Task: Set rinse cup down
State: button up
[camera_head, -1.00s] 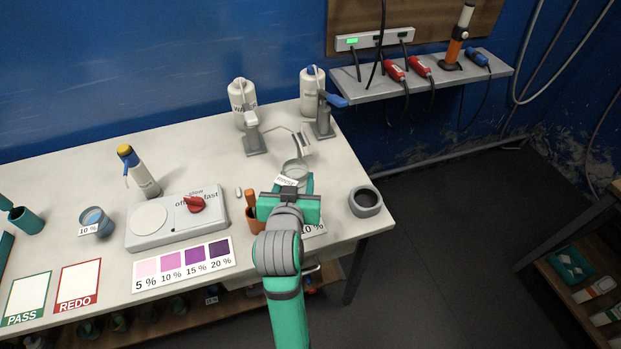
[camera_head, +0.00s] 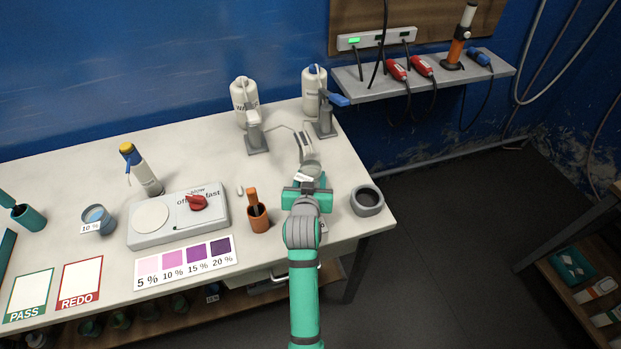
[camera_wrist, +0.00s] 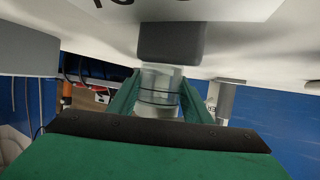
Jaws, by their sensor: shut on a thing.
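The rinse cup (camera_head: 309,170) is a small clear cup with a white label. My gripper (camera_head: 308,183) is shut on it over the right part of the bench, just in front of the grey tap stand. In the wrist view the clear cup (camera_wrist: 160,90) sits between the two green fingers (camera_wrist: 158,98), with dark rings around it. My gripper hides part of the cup in the head view, and I cannot tell whether its base touches the bench.
A grey round pot (camera_head: 366,201) stands right of my gripper near the bench edge. An orange holder (camera_head: 258,218) with a tool stands to the left. White bottles (camera_head: 244,101) stand behind.

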jog(key=shift+f, duration=0.3)
jog(key=o, duration=1.2)
jog(key=shift+r, duration=0.1)
jog(key=shift+s+r, duration=0.15)
jog(key=v, duration=1.1)
jog(key=shift+s, duration=0.35)
